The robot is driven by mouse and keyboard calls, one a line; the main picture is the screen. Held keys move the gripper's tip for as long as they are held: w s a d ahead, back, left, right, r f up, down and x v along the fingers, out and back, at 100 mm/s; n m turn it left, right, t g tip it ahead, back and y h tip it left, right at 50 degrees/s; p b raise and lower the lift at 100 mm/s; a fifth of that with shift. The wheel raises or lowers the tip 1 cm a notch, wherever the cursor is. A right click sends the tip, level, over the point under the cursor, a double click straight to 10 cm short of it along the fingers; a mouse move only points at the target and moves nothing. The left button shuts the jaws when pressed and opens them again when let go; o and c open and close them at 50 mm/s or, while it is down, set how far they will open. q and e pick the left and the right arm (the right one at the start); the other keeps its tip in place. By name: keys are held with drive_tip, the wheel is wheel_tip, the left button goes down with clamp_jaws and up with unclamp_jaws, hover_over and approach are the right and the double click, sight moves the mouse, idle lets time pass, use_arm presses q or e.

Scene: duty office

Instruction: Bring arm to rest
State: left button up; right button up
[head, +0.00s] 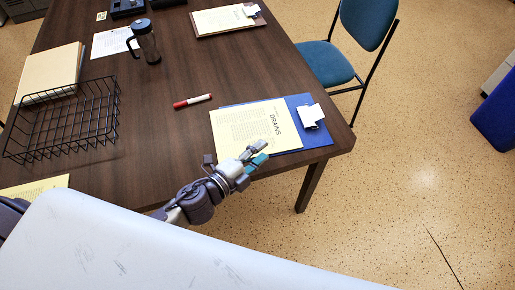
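My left gripper (262,151) is above the front edge of the dark wooden table (160,100), at the lower edge of a yellow sheet headed "DRAINS" (245,130). Its grey finger and teal finger stand a little apart. No object shows between them. I cannot tell whether the fingertips touch the sheet. The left forearm runs down and left from the gripper, partly hidden behind my white body. My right gripper is not in view.
The sheet lies on a blue clipboard (293,103) with a white clip. A red-capped marker (192,101), a black wire basket (62,120) and a French press (147,42) are on the table. A blue chair (326,62) stands beyond.

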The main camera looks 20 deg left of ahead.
use_arm(q)
drive_tip(key=s+r+p, duration=0.1)
drive_tip(key=r, duration=0.1)
drive_tip(key=s+d+r+p, duration=0.1)
drive_tip(key=shift+s+d+r+p, duration=0.2)
drive_tip(key=shift+s+r+p, duration=0.1)
drive_tip(key=shift+r+p, duration=0.05)
idle(0.4)
